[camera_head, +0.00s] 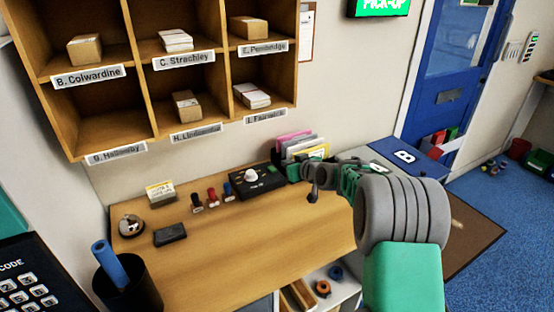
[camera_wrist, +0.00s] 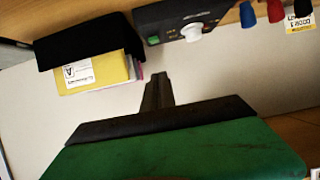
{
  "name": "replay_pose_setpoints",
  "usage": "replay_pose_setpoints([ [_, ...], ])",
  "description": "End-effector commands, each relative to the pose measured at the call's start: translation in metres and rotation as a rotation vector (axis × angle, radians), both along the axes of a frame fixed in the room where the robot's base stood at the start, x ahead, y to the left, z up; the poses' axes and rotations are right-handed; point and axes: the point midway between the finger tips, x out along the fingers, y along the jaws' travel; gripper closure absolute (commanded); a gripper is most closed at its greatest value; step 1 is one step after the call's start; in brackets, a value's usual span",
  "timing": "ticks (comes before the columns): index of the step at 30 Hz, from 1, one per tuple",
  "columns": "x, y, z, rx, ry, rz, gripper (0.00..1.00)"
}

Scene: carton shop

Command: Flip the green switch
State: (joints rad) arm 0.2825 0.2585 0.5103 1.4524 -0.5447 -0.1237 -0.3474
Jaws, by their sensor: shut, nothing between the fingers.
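A black control box (camera_head: 257,181) with a white knob (camera_head: 251,175) stands on the wooden desk near the back wall. In the wrist view the box (camera_wrist: 160,18) shows upside down at the top, with its white knob (camera_wrist: 189,32), a small red spot and a small green spot (camera_wrist: 153,40) at its left end. I cannot tell from its size whether the green spot is the switch, or its position. My gripper (camera_head: 313,194) is to the right of the box in the head view, apart from it. Its fingers (camera_wrist: 158,80) are shut and empty, below the box in the wrist view.
A black letter rack (camera_wrist: 82,42) with coloured envelopes (camera_head: 297,145) stands beside the box, close to my gripper. Several stamps (camera_head: 212,197) stand left of the box. Wooden pigeonholes (camera_head: 150,95) hang above.

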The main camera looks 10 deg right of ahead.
Motion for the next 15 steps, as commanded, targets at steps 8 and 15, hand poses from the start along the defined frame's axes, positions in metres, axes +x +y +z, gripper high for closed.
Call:
replay_pose_setpoints([
  [8, 0.007, -0.003, 0.002, 0.004, -0.029, -0.001, 1.0],
  [15, 0.019, 0.001, -0.002, 0.005, -0.026, -0.001, 1.0],
])
